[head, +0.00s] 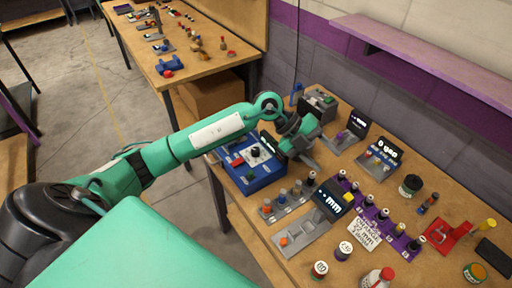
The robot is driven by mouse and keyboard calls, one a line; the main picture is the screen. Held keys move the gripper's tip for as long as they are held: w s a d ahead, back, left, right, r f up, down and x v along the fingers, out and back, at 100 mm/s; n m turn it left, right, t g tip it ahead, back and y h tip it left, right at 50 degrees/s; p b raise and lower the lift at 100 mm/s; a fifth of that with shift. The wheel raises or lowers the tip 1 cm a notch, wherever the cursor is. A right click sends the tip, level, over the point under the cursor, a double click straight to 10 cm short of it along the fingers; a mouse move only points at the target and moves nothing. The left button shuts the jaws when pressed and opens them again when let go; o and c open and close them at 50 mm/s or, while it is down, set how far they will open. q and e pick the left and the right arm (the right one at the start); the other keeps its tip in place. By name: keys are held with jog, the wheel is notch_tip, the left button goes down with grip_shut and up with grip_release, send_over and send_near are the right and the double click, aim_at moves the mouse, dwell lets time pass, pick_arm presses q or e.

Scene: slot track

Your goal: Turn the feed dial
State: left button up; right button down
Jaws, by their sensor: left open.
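A blue box (262,178) stands at the near left edge of the workbench. On its top is a white plate with a black knob (255,152), which looks like the feed dial; I cannot read its markings. My left gripper (303,158) is open, just right of the box and the knob, and seems apart from the knob. The gripper and wrist cover part of the bench behind the box. My right gripper is not in view.
A grey plate with an orange button (284,241) and a dark display reading "mm" (328,206) sit in front. A purple strip (374,212) carries several small knobs.

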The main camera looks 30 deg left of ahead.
pick_arm(q)
jog(key=w+a+f+n+y, duration=0.1)
jog(key=w+a+f+y, duration=0.1)
jog(key=a+y, duration=0.5)
notch_tip(320, 180, up, 3)
jog(key=n+g+y, duration=0.2)
jog(key=n+y, duration=0.1)
jog(key=y, duration=0.1)
send_over(256, 150)
notch_tip(256, 150, down, 13)
jog(key=p, duration=0.3)
jog(key=shift+s+r+p, duration=0.1)
jog(key=shift+r+p, duration=0.05)
jog(key=shift+p, duration=0.25)
jog(key=shift+f, duration=0.65)
jog(key=c, duration=1)
